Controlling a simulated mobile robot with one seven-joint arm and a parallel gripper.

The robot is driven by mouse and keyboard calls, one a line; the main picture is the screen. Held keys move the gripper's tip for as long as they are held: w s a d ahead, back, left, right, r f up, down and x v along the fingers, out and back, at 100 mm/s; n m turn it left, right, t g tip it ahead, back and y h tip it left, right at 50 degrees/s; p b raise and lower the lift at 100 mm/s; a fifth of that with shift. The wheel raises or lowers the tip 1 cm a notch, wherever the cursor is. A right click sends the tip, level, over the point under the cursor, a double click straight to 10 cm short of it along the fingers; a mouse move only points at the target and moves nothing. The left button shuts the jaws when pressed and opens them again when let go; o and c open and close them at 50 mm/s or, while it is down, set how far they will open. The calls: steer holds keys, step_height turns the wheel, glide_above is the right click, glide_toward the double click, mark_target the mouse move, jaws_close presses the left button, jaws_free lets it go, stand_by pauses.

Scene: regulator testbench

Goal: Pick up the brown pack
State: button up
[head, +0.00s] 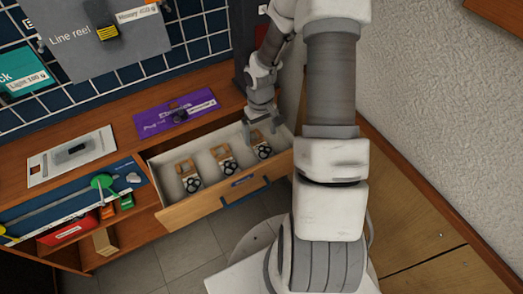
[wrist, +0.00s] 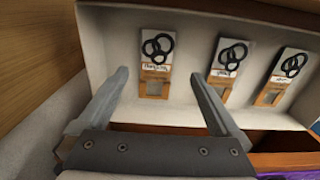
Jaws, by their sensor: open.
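Three small brown packs with white labels and black rings lie in a row in an open white-lined drawer. The right-hand brown pack (head: 263,149) in the head view is nearest my gripper (head: 262,128). In the wrist view that nearest pack (wrist: 155,88) appears at the left of the row, between and beyond my fingertips (wrist: 159,76). My gripper is open and empty, with its fingers reaching over the drawer. The middle pack (head: 225,160) and the left pack (head: 188,176) lie apart from it. I cannot tell the packs apart by colour.
The drawer (head: 212,204) has a wooden front with a dark handle. A purple card (head: 174,113) and a white card (head: 72,152) lie on the bench above. A tan box (head: 104,241) stands on the lower left shelf. The drawer's side wall is close to my gripper.

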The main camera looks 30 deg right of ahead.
mark_target(262, 146)
steer(key=f, duration=0.2)
steer(key=f+b, duration=0.1)
steer(key=f, duration=0.1)
steer(key=f+b, duration=0.1)
steer(key=f, duration=0.1)
steer(key=shift+w+d+f, duration=0.15)
steer(key=shift+d+f, duration=0.1)
steer(key=shift+f, duration=0.1)
steer(key=shift+r, duration=0.1)
steer(key=c, duration=1.3)
